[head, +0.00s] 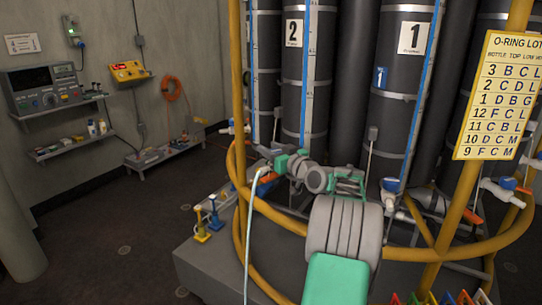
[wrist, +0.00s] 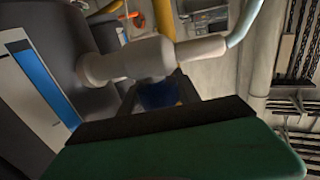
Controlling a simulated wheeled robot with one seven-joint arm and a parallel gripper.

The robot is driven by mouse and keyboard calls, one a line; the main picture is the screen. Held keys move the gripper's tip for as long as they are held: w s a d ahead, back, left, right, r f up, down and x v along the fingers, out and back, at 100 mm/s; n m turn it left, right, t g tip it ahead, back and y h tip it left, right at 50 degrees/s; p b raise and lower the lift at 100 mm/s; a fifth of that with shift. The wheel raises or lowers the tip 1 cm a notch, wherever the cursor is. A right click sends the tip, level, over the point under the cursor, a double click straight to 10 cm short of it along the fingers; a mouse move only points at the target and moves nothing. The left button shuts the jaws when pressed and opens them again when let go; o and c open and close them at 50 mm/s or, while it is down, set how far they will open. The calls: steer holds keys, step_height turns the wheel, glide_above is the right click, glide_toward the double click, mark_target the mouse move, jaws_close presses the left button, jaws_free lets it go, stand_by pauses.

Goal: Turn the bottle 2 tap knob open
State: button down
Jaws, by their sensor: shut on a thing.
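Bottle 2 (head: 304,95) is a tall dark cylinder with a white "2" label and a blue-and-white strip along its side. My gripper (head: 265,157) is at its lower front, beside the tap. In the wrist view the pale tap body (wrist: 130,62) crosses the picture, with a pale hose at its right end. The blue tap knob (wrist: 158,95) sits below the tap body in that view. My gripper's dark fingers (wrist: 158,88) are on either side of the knob, shut on it. The knob is hidden by my gripper in the head view, and its turn angle cannot be told.
A yellow rail ring (head: 275,220) and posts surround the bottles close to my arm. Bottle 1 (head: 405,75) stands to the right. A yellow O-ring chart (head: 498,95) hangs at the right. Wall shelves (head: 70,105) are at the left, with open floor before them.

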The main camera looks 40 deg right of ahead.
steer(key=shift+s+a+n+g+y+p, duration=0.2)
steer(key=shift+n+y+p, duration=0.35)
steer(key=shift+n+y, duration=0.75)
steer(key=shift+w+a+n+g+y+p, duration=0.1)
steer(key=shift+a+n+y+p, duration=0.35)
steer(key=shift+y, duration=1.35)
steer(key=shift+d+n, duration=0.15)
steer(key=shift+n, duration=0.2)
steer(key=c, duration=0.9)
jaws_free()
steer(key=shift+o, duration=0.2)
steer(key=shift+r, duration=0.15)
